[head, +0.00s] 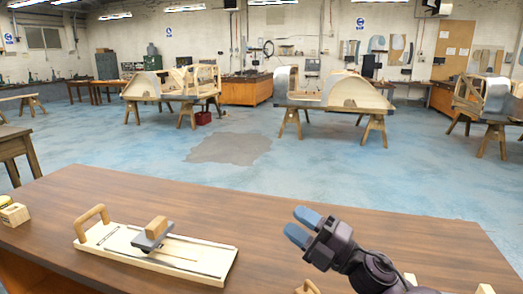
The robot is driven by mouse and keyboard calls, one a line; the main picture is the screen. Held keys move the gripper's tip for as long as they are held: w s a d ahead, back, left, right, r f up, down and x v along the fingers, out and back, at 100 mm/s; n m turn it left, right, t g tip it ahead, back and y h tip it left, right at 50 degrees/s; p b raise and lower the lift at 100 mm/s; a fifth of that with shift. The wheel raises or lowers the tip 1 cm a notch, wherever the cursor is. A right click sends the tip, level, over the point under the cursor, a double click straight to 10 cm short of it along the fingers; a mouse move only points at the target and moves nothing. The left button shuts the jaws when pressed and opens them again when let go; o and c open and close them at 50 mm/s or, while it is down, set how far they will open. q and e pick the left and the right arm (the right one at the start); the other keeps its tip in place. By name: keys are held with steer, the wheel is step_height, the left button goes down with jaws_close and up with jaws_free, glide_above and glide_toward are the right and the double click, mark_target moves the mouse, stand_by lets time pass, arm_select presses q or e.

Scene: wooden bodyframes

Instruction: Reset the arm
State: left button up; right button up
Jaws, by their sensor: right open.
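My right gripper (303,228) comes in from the lower right in the head view. It has blue fingertips and a dark body, and it is above the brown wooden table (270,210). Its jaws are open with nothing between them. My left arm and gripper are not in view.
A pale wooden board (110,244) with a curved handle (92,222) and a grey-and-wood sliding block (153,233) lies on the table, left of my gripper. A small wooden block (14,214) sits at the left edge. Wooden pieces show partly at the bottom right. Bodyframes (345,90) stand on trestles beyond.

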steer(key=s+d+f+m+t+h, duration=0.1)
steer(key=d+f+m+t+h, duration=0.2)
steer(key=d+f+m+h, duration=0.55)
steer(key=s+d+f+m+t+h, duration=0.1)
steer(key=d+f+m+t+h, duration=0.25)
steer(key=f+m+h, duration=0.6)
steer(key=s+d+f+m+g, duration=0.3)
steer(key=s+d+f+m, duration=0.1)
steer(key=s+f, duration=0.5)
steer(key=s+d+f+m+g+h, duration=0.1)
steer(key=s+d+f+m+g, duration=0.2)
steer(key=s, duration=1)
step_height(320, 180, down, 6)
steer(key=d+m, duration=0.1)
steer(key=m, duration=0.2)
steer(key=shift+r, duration=0.1)
